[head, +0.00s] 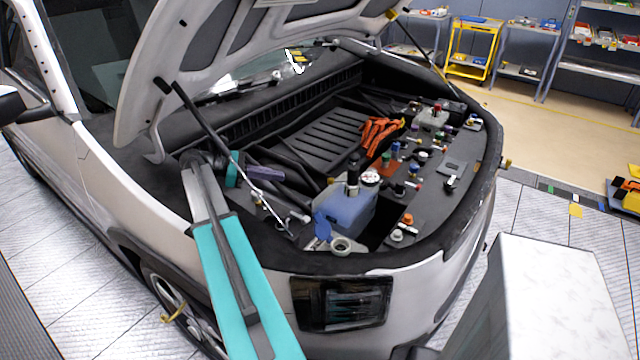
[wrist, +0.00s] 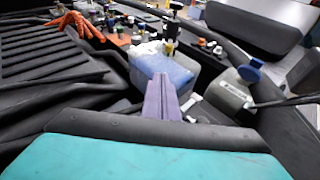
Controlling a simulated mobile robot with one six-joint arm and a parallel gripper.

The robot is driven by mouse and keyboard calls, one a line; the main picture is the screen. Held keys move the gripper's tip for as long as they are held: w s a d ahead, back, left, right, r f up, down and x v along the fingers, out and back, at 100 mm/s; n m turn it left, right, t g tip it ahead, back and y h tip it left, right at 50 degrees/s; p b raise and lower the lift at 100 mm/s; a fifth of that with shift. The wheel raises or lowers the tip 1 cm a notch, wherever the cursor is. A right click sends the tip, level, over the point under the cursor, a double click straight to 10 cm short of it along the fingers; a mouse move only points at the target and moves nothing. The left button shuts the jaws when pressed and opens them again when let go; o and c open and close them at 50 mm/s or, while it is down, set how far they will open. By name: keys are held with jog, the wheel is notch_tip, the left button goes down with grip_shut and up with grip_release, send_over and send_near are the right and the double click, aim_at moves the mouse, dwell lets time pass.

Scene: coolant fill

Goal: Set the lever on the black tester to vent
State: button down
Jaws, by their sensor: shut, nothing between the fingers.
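The black tester (head: 352,180) stands upright on top of the blue coolant tank (head: 345,208) in the engine bay, with a round white-faced gauge (head: 370,178) beside it. In the wrist view the tester (wrist: 173,28) rises behind the tank (wrist: 165,70); its lever is too small to make out. My gripper (head: 281,175) has purple fingers and is left of the tank, apart from the tester. In the wrist view the fingers (wrist: 161,92) are shut, empty, and point toward the tank.
The raised hood (head: 270,50) overhangs the bay, with a prop strut (head: 215,130) near my arm. A pale reservoir with a blue cap (head: 322,226) sits at the front. An orange bundle (head: 380,132) lies behind the tank. Small coloured caps crowd the right side.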

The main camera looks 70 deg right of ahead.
aim_at(320, 194)
jog(key=shift+m+g+y, duration=0.4)
jog(key=shift+y, duration=0.2)
jog(key=x, duration=0.5)
jog(key=shift+s+d+r, duration=0.1)
jog(key=shift+d+r, duration=0.05)
jog(key=shift+d, duration=0.05)
jog(key=shift+s, duration=0.1)
jog(key=p+x, duration=0.2)
jog(key=x, duration=0.7)
jog(key=shift+s+d+p, duration=0.15)
jog(key=shift+s+p, duration=0.15)
jog(key=shift+p, duration=0.05)
